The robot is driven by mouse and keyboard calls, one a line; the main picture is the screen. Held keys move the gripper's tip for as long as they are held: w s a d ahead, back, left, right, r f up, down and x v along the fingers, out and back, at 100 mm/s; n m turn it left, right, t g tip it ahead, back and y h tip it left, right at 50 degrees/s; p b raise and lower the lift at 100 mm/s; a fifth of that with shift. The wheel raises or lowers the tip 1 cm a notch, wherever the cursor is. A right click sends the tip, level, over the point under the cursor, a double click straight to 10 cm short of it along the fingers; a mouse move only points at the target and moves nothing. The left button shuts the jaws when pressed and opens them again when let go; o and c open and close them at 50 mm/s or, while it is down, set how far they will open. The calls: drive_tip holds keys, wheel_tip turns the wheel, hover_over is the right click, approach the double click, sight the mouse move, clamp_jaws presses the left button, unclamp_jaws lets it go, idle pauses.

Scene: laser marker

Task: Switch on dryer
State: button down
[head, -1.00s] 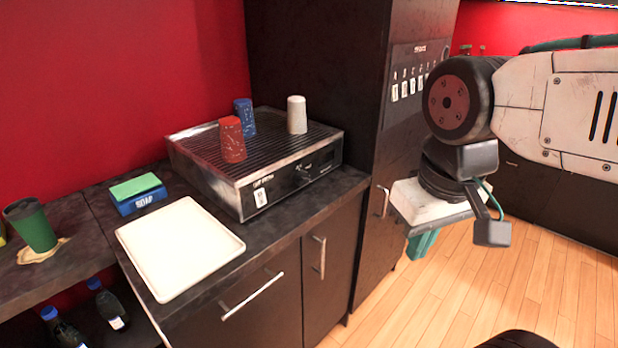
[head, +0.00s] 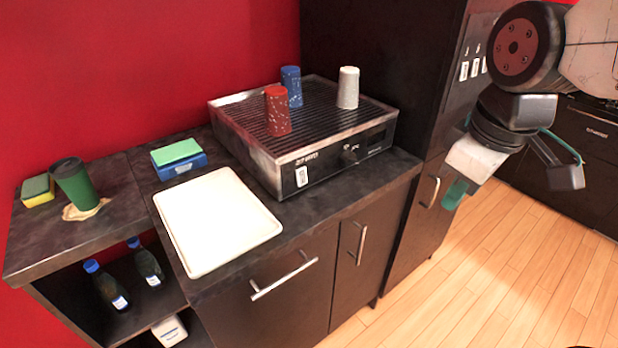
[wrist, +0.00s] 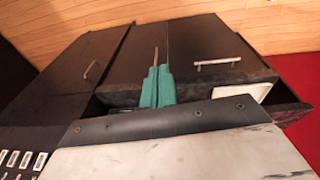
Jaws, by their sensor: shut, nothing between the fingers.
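The dryer (head: 290,140) is a low metal box with a ribbed dark top, standing on the dark counter in the head view. Its front panel carries a white switch (head: 302,176) with a label at the left, and a dark knob (head: 349,154) to the right of it. A red cup (head: 278,111), a blue cup (head: 292,87) and a white cup (head: 348,88) stand on top. My gripper (head: 455,194) has green fingers, shut and empty, to the right of the dryer and apart from it. It also shows in the wrist view (wrist: 158,86).
A white tray (head: 216,222) and a blue soap box with a green sponge (head: 179,158) are left of the dryer. A green cup (head: 75,184) stands in a spill. A tall cabinet with a switch panel (head: 474,62) is behind my arm. The wooden floor is clear.

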sight(302, 177)
drive_tip(key=w+a+f+n+t+y, duration=0.1)
drive_tip(key=w+a+f+n, duration=0.1)
drive_tip(key=w+a+n, duration=1.2)
drive_tip(key=a+n, duration=0.1)
drive_tip(key=n, duration=0.2)
drive_tip(key=shift+w+a+f+y, duration=0.3)
drive_tip(key=shift+a+f, duration=0.05)
drive_tip(key=shift+a, duration=0.05)
drive_tip(key=x, duration=0.9)
drive_tip(key=shift+f, duration=0.25)
drive_tip(key=w+a, duration=0.1)
drive_tip(key=w+a+f, duration=0.1)
drive_tip(key=shift+w, duration=0.35)
drive_tip(key=shift+w+a, duration=0.2)
drive_tip(key=shift+w, duration=0.2)
